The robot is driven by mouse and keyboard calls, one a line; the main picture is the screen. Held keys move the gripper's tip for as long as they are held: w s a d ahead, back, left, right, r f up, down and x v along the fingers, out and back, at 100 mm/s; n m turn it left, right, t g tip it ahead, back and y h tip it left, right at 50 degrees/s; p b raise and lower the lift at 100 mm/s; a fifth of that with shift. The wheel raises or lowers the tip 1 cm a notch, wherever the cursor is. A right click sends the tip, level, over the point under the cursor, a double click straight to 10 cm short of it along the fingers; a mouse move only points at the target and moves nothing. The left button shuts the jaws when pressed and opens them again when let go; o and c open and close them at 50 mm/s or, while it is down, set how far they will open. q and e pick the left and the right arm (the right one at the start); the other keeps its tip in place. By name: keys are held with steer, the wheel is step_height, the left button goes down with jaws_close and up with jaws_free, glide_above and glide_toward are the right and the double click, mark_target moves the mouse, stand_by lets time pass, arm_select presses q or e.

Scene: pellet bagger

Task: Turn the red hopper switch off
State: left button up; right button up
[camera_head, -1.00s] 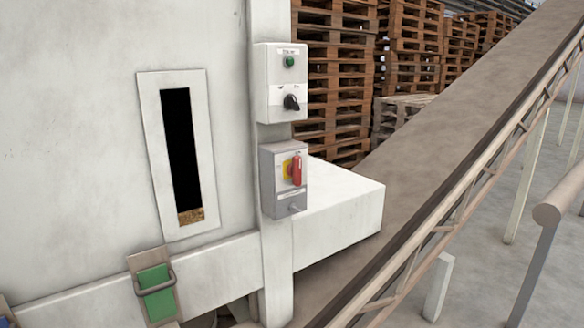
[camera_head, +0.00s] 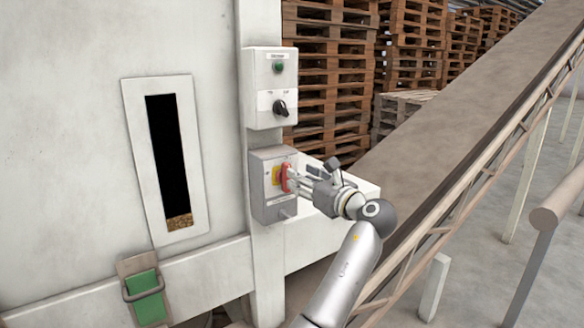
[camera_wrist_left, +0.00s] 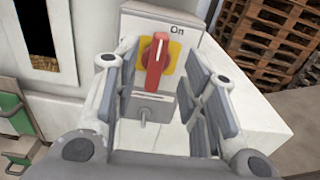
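The red hopper switch (camera_head: 285,177) is a rotary handle on a yellow plate, on the front of a grey box (camera_head: 264,208) on the white post. In the left wrist view, the red handle (camera_wrist_left: 156,66) stands nearly upright, tilted slightly, with "On" printed above it. My left gripper (camera_head: 296,180) is at the switch, coming from the right in the head view. In the wrist view its fingers are spread, one on each side of the handle, with gaps visible. The fingers partly cover the switch in the head view. My right gripper is out of view.
A white control box (camera_head: 269,90) with a green button and black knob sits above the switch box. A small lever (camera_wrist_left: 143,115) sticks out below the handle. A white ledge (camera_head: 330,225) is at the right, with a sloping conveyor (camera_head: 440,130) beyond.

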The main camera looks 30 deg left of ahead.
mark_target(285, 177)
arm_select(q)
steer(key=p+x, duration=0.1)
steer(key=x, duration=0.4)
steer(key=shift+a, duration=0.15)
jaws_close()
